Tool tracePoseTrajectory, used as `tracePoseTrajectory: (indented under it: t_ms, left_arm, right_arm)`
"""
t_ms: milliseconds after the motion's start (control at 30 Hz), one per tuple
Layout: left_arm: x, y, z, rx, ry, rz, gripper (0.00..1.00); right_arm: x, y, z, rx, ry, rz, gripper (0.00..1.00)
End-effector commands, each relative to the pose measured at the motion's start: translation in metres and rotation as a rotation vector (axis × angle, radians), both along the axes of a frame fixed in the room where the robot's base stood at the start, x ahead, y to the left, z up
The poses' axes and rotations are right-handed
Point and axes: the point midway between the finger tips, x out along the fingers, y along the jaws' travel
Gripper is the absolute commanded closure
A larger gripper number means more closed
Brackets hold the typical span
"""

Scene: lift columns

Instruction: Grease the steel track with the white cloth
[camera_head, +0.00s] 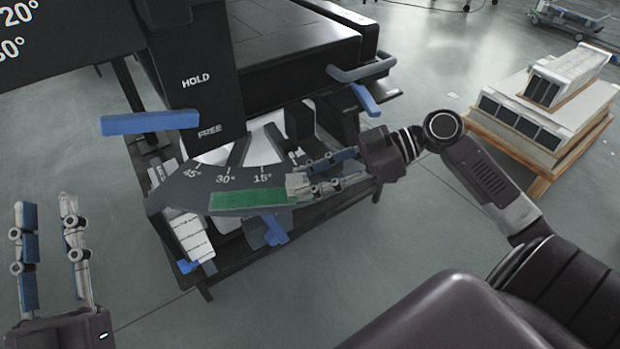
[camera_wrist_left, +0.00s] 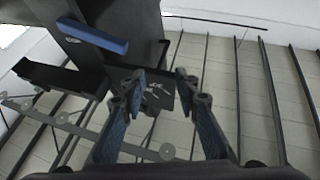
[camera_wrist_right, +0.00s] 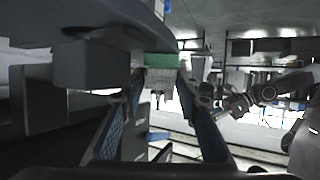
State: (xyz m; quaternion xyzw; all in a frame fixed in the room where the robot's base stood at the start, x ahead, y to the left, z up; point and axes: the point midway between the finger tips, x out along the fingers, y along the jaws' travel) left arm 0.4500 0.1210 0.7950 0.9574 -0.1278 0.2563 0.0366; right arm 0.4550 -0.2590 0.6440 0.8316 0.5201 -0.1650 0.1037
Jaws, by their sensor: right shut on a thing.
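My right gripper (camera_head: 302,177) reaches from the right to the front of the curved dark scale (camera_head: 185,193) marked 15°, 30° and 45°. It is shut on a small grey piece (camera_head: 297,187) beside the green band (camera_head: 248,199); its fingers partly hide the piece. In the right wrist view the green band (camera_wrist_right: 160,60) shows just beyond the fingertips. My left gripper (camera_head: 48,222) is open and empty at the lower left, away from the machine. I cannot make out a white cloth or a steel track for certain.
A black machine with HOLD and FREE labels (camera_head: 197,82) stands behind the scale. Blue bars (camera_head: 150,122) (camera_head: 365,98) stick out left and right. White blocks (camera_head: 192,238) sit low beneath the scale. A pallet with white boxes (camera_head: 545,115) is at the right. The near floor is clear.

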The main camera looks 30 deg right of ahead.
Motion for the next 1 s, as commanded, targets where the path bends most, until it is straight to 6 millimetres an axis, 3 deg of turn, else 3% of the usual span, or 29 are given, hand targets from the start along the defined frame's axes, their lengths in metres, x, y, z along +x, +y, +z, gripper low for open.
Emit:
tracePoseTrajectory:
  t_ms: [1000]
  left_arm:
    - [0.021, 0.004, -0.059, 0.076, 0.283, 0.02, 0.71]
  right_arm:
    - [0.0, 0.0, 0.016, 0.001, -0.002, 0.0, 0.9]
